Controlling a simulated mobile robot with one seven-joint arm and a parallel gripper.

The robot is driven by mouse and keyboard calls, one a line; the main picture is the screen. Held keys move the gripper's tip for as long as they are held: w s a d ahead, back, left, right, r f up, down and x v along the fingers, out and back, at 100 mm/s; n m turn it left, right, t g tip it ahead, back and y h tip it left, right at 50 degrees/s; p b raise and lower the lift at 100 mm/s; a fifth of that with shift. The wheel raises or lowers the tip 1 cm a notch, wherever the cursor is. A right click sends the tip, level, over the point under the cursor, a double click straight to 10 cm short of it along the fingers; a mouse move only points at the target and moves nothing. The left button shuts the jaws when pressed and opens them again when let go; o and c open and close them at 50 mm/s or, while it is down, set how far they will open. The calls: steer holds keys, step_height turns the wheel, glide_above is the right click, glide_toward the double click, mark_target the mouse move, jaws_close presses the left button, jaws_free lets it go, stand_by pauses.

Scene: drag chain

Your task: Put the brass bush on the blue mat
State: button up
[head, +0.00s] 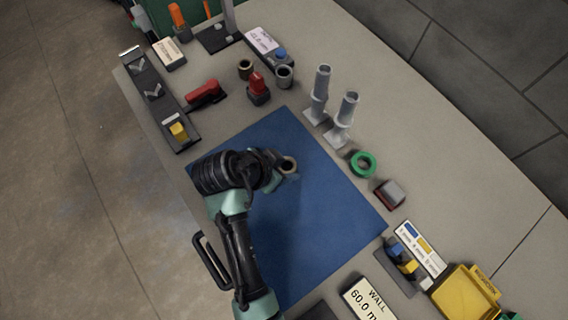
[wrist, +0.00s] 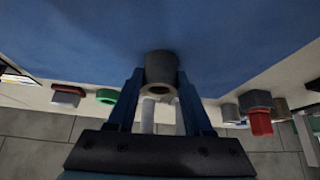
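A brownish-grey bush with a tan rim, which I take for the brass bush (head: 288,165), is at my gripper (head: 279,172), over the upper middle of the blue mat (head: 335,215). In the wrist view the bush (wrist: 161,67) sits between the two fingertips of my gripper (wrist: 160,80), which are against its sides. Its open bore faces the camera. The blue mat (wrist: 80,40) fills the top of the wrist view behind it. I cannot tell whether the bush touches the mat. My arm covers the mat's left part.
A dark bush (head: 245,69), a grey bush (head: 284,77) and a red-topped part (head: 258,88) stand beyond the mat. Two grey posts (head: 320,95) (head: 346,115), a green ring (head: 363,164) and a red-and-grey block (head: 390,194) line its right side. The mat's lower right is clear.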

steer(key=o, duration=0.5)
steer(key=shift+o, duration=0.2)
steer(key=v, duration=1.3)
steer(key=shift+w+d+r, duration=0.1)
steer(key=w+r+n+t+y, duration=0.25)
steer(key=w+r+t, duration=0.4)
steer(key=r, duration=0.65)
steer(key=w+r+n+t+y, duration=0.1)
steer(key=w+r+n+t, duration=0.2)
steer(key=w+r+t, duration=0.7)
steer(key=s+d+r+n+t, duration=0.1)
steer(key=s+r, duration=0.3)
steer(key=r, duration=0.6)
steer(key=s+d+r+n+t+y, duration=0.1)
steer(key=s+d+r+t, duration=0.1)
steer(key=r, duration=0.8)
steer(key=s+d+r+n+t, duration=0.2)
steer(key=s+r, duration=0.4)
steer(key=r, duration=0.4)
steer(key=shift+s+r+t, duration=0.25)
steer(key=shift+r+t, duration=0.15)
steer(key=shift+t, duration=0.35)
